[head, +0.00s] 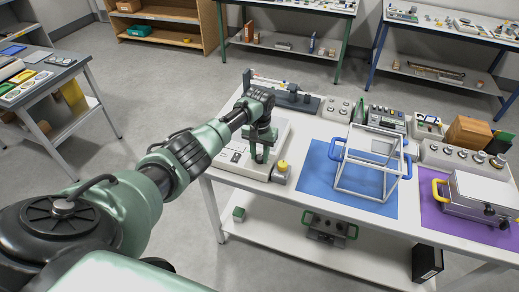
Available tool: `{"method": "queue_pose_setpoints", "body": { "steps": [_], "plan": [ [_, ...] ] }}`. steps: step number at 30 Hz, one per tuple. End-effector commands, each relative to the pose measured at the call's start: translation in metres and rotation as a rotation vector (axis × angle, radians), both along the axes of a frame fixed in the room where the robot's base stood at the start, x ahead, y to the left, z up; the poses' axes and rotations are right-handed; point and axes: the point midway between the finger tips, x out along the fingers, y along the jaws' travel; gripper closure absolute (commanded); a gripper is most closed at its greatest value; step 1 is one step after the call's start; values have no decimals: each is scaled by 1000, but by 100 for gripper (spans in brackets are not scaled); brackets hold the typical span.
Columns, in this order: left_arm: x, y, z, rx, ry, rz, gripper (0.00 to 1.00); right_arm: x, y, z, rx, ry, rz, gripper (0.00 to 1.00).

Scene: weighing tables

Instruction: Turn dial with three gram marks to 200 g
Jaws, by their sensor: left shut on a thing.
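My left gripper (259,156) reaches down onto a low white device (238,158) near the left end of the white table. Its fingers are shut on what looks like a dial on that device's top. The fingers hide the dial, so its three gram marks and its setting cannot be read. My right gripper is not in view.
A grey box with a yellow knob (283,164) stands just right of the gripper. A white wire-frame cube (338,180) stands on a blue mat (318,190). A silver case with a yellow handle (480,195) is on a purple mat. Several control boxes line the back.

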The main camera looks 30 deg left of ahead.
Motion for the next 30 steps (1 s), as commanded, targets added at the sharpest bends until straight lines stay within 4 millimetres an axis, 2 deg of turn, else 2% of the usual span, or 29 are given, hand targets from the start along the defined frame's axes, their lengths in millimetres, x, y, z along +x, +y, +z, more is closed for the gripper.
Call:
{"method": "queue_pose_setpoints", "body": {
  "steps": [3,12,30],
  "plan": [
    [1,-1,3,-2,-1,83,100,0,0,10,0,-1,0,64],
    [1,-1,2,1,-3,217,100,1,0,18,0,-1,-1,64],
    [2,0,1,2,-6,256,100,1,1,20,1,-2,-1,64]
  ]
}}
